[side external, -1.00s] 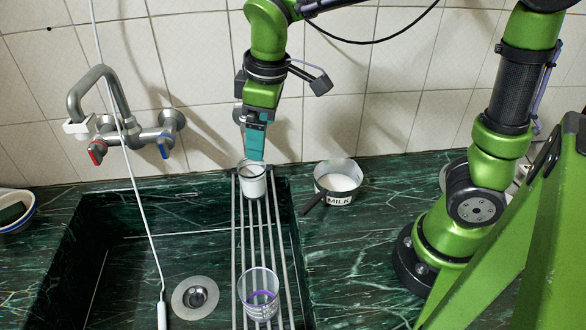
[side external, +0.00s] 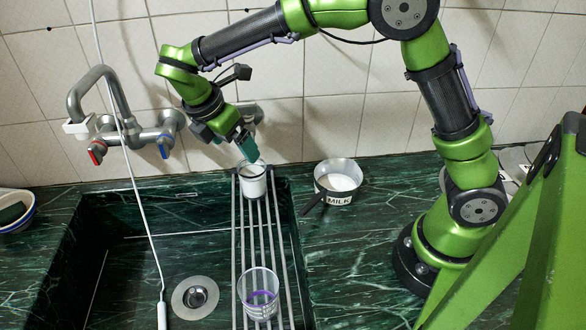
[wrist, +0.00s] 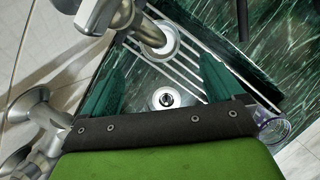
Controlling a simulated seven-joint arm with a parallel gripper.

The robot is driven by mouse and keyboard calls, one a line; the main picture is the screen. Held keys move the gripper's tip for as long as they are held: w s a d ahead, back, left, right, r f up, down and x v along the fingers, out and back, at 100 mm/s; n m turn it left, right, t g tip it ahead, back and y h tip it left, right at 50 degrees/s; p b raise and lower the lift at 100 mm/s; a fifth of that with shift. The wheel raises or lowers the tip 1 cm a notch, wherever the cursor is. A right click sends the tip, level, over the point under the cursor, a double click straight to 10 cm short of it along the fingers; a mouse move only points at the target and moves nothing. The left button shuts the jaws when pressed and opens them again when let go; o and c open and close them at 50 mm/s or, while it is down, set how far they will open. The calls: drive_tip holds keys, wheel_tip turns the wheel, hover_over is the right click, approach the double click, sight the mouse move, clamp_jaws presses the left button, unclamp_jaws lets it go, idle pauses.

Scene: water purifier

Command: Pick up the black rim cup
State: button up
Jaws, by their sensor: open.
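A clear cup (side external: 253,186) with white contents stands at the far end of the metal rack in the side view. Its rim looks dark in places, but it is small. A second clear cup (side external: 259,293) with a purple band stands at the rack's near end. My gripper (side external: 252,158) is tilted, with its teal fingertips at the far cup's rim; I cannot tell whether they touch it. In the wrist view my gripper (wrist: 163,54) has its fingers spread wide, and the far cup (wrist: 163,45) shows between and beyond their tips. The purple-banded cup (wrist: 270,131) is at the lower right.
The rack (side external: 265,240) spans the dark green sink, which has a drain (side external: 195,297). A pot labelled MILK (side external: 335,182) stands on the counter to the right. A tap (side external: 125,125) and a hanging white cord (side external: 140,220) are to the left. A bowl (side external: 15,211) sits far left.

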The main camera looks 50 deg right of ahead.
sight(253, 180)
drive_tip(key=x, duration=0.9)
drive_tip(key=shift+d+f, duration=0.15)
drive_tip(key=shift+d, duration=0.05)
clamp_jaws()
idle(0.3)
